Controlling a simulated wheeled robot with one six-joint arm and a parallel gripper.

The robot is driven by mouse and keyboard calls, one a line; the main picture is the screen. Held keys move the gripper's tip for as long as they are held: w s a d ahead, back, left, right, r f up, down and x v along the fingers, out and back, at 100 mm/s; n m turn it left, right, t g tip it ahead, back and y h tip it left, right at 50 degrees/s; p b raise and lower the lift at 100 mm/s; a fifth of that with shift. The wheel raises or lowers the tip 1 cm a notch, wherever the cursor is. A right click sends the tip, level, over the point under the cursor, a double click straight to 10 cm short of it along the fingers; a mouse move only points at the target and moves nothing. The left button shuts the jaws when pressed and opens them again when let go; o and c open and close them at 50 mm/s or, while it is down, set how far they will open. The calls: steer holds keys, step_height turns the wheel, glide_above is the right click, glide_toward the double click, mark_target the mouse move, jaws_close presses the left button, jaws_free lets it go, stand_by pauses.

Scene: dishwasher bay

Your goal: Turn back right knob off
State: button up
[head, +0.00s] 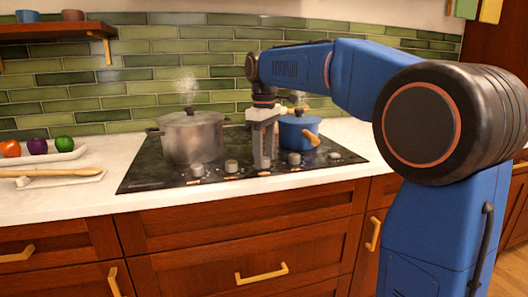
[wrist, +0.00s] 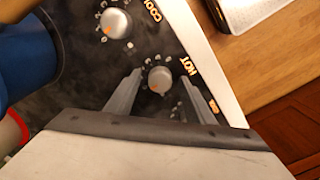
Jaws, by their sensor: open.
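A black cooktop (head: 150,165) has a row of several silver knobs along its front edge. My gripper (head: 262,160) points down over the middle of that row and hides the knob there. In the wrist view my open gripper (wrist: 160,97) has one finger on each side of a silver knob (wrist: 160,79) with an orange mark; I cannot tell whether they touch it. A second knob (wrist: 115,22) lies beyond, outside the fingers. To the right in the head view are two more knobs, one near (head: 294,158) and one farther right (head: 335,155). I cannot tell which is the back right knob.
A large steaming metal pot (head: 192,138) stands on the left of the cooktop. A blue saucepan (head: 298,130) stands close behind my gripper, its wooden handle reaching toward the knobs.

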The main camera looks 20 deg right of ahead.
mark_target(264, 158)
step_height(264, 158, up, 17)
steer(key=shift+r, duration=0.2)
stand_by(0.5)
steer(key=s+d+f+m+t, duration=0.1)
steer(key=s+d+f+m, duration=0.1)
steer(key=s+f, duration=0.9)
steer(key=s+d+f+m+t, duration=0.2)
steer(key=s+f+m, duration=0.2)
steer(key=s+f, duration=0.7)
steer(key=s+d+f+m+t, duration=0.1)
steer(key=s+d+f+m, duration=0.2)
steer(key=s+f, duration=0.8)
step_height(264, 158, down, 4)
steer(key=shift+s+f+t, duration=0.2)
steer(key=shift+s+t, duration=0.05)
steer(key=shift+t, duration=0.15)
